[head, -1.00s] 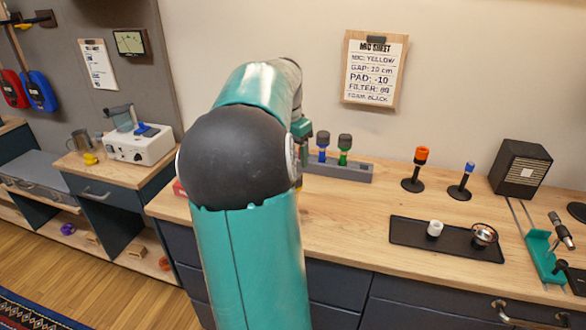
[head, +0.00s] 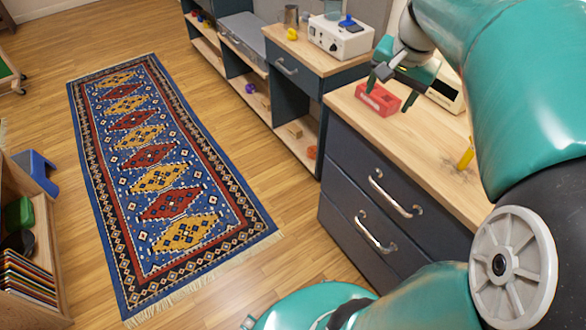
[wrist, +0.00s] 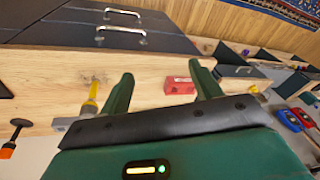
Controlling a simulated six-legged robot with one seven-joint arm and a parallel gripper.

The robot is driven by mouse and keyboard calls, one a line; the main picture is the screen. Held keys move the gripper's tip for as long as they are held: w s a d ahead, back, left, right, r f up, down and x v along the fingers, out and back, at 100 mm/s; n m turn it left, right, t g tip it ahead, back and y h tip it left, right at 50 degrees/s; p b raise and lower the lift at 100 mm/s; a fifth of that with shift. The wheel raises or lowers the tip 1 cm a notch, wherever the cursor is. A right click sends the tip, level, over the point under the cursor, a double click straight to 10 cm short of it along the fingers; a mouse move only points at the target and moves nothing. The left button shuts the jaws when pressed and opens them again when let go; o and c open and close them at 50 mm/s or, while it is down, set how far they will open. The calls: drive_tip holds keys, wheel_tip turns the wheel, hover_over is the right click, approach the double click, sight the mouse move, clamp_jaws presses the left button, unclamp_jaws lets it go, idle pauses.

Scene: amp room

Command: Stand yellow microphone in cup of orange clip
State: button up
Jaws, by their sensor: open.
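The yellow microphone (head: 466,159) shows as a small yellow piece on the wooden counter, close beside my arm in the head view. In the wrist view the yellow microphone (wrist: 89,104) is left of my fingers, near the end of a grey rack (wrist: 62,124). My gripper (head: 390,96) is open above the counter, with its fingers apart; it also shows in the wrist view (wrist: 163,84). Nothing is held between them. The orange clip (wrist: 7,152) appears to be the orange-topped black stand at the wrist view's left edge. It is out of the head view.
A red box (head: 377,98) is on the counter by my fingers. A cream device (head: 445,88) stands behind it. Dark drawers with handles (head: 395,195) front the counter. A white machine (head: 341,37) is on the further cabinet. Open floor and a patterned rug (head: 165,180) lie left.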

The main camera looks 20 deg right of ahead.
drive_tip(key=s+a+f+n+t, duration=0.1)
drive_tip(key=s+a+n, duration=0.1)
drive_tip(key=a, duration=0.6)
drive_tip(key=s+a+f+n+t, duration=0.1)
drive_tip(key=s+a+f+n, duration=0.1)
drive_tip(key=a+n, duration=0.3)
drive_tip(key=s+a+f+n, duration=0.2)
drive_tip(key=a+n, duration=0.2)
drive_tip(key=a, duration=0.8)
drive_tip(key=shift+s+t+y, duration=0.25)
drive_tip(key=shift+t+y, duration=0.15)
drive_tip(key=c, duration=0.6)
drive_tip(key=shift+d, duration=0.2)
